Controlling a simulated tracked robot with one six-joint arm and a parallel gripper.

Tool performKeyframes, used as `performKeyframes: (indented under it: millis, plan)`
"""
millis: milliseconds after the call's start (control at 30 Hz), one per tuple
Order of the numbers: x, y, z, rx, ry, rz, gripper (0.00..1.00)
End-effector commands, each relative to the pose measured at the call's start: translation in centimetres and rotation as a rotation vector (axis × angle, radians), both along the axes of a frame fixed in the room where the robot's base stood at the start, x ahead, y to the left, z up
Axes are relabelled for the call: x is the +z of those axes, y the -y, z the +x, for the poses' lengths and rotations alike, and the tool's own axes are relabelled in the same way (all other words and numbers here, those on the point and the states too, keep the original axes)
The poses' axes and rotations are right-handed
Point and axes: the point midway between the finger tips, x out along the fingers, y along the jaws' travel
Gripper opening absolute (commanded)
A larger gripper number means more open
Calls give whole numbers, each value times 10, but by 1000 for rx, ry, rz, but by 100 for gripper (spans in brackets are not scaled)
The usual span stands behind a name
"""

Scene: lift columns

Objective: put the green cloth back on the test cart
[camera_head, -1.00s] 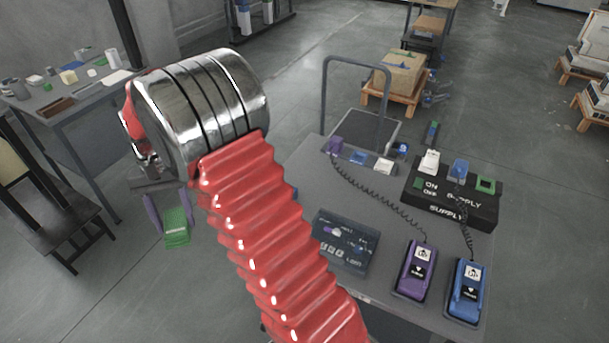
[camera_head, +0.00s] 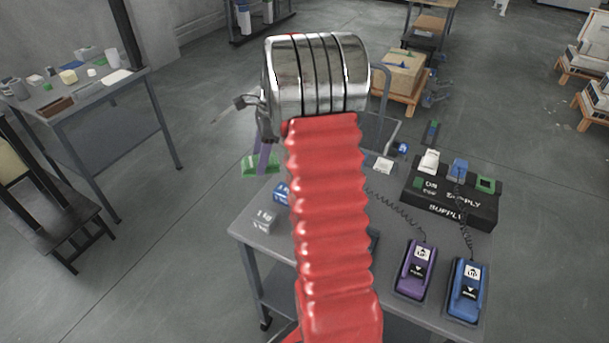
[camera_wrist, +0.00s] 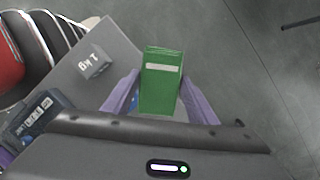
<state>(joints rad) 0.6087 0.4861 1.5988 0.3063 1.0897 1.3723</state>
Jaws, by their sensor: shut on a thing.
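My gripper (camera_head: 262,157) has purple fingers and is shut on the green cloth (camera_head: 260,165). In the wrist view, my gripper (camera_wrist: 160,98) has one finger on each side of the cloth (camera_wrist: 161,75), which looks like a folded green block with a pale stripe. The test cart (camera_head: 274,246) is a grey table, and its top (camera_wrist: 112,42) shows left of the cloth in the wrist view. The cloth is held in the air near the cart's far left edge. My red arm hides the middle of the cart top.
A grey weight (camera_head: 263,220) marked 1 kg stands at the cart's left, with a blue item (camera_head: 281,193) behind it. A black supply box (camera_head: 452,200) and purple (camera_head: 416,268) and blue (camera_head: 466,290) handsets occupy the right side. A side table (camera_head: 85,100) stands far left.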

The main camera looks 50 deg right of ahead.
Motion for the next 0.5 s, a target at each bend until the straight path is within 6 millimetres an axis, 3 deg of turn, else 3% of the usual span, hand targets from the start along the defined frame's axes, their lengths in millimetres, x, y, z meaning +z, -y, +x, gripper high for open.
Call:
performKeyframes:
  millis: [33, 200, 333, 500]
  plan:
    - [3, 21, -7, -100, 1, -1, 31]
    - [10, 78, -30, -422, 1, 0, 31]
    - [15, 110, -45, -608, 0, 0, 31]
    - [18, 130, -55, -725, -1, 0, 31]
